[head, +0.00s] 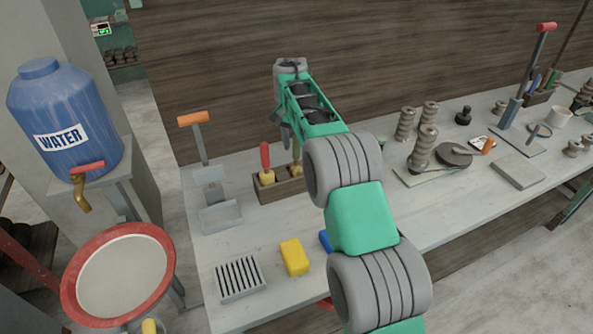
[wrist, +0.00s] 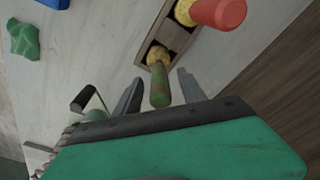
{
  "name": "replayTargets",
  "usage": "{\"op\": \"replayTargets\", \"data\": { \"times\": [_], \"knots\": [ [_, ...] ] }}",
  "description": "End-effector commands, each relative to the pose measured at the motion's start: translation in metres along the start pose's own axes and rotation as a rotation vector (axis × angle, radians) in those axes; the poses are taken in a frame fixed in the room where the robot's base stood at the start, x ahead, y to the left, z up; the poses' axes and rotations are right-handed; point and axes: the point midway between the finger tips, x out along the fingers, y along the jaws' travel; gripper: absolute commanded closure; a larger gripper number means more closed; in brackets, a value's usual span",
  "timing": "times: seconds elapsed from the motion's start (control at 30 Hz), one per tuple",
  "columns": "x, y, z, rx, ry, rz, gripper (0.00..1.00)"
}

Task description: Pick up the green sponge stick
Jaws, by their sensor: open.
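The green sponge stick (wrist: 160,85) has a worn green handle and a yellow sponge end, which sits in a compartment of a wooden box (wrist: 178,40). In the head view, part of the stick (head: 297,166) shows in the box, just below my gripper (head: 285,132); the rest is hidden behind my arm. In the wrist view, my gripper (wrist: 160,88) is open, with one finger on each side of the green handle. Neither finger clearly touches it, and the exact depth is hard to tell.
A red-handled sponge stick (head: 266,163) stands in the neighbouring compartment. A yellow sponge (head: 294,257), a slotted grey block (head: 239,278) and a blue object (head: 325,241) lie nearer the front. An orange-handled tool (head: 200,145) stands left.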

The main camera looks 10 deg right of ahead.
Motion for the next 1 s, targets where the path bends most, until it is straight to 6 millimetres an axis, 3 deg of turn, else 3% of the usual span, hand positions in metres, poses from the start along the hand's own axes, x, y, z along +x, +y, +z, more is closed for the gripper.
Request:
{"op": "replayTargets", "data": {
  "times": [0.13, 0.37, 0.9, 1.0],
  "knots": [
    [0.018, 0.000, 0.000, 0.001, 0.000, 0.000, 0.52],
    [0.020, -0.001, 0.000, 0.000, 0.002, -0.001, 0.52],
    [0.020, 0.000, 0.000, 0.000, 0.002, -0.001, 0.97],
    [0.020, 0.000, -0.001, 0.000, 0.002, -0.001, 1.00]
  ]
}}
